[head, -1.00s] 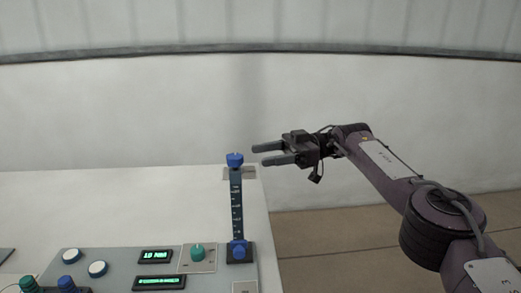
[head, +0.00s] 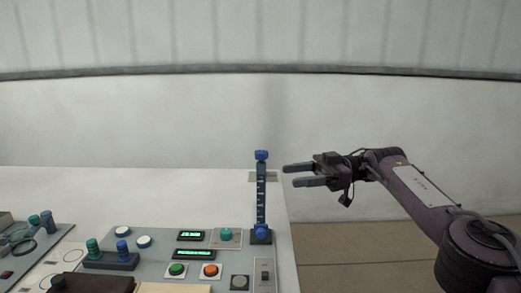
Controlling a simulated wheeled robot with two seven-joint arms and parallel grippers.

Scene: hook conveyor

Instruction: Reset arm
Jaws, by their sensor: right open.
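My right gripper (head: 298,175) is open and empty. It is held in the air to the right of the upright dark post with blue ends (head: 261,195), its two fingers pointing left toward the post with a gap between. My right arm reaches in from the right edge of the head view. My left gripper does not show.
A grey control panel (head: 150,258) lies on the white table (head: 150,190), with a green button (head: 177,269), an orange button (head: 210,270), a teal knob (head: 226,234) and lit displays. The table's back is clear. Brown floor (head: 350,240) shows at right.

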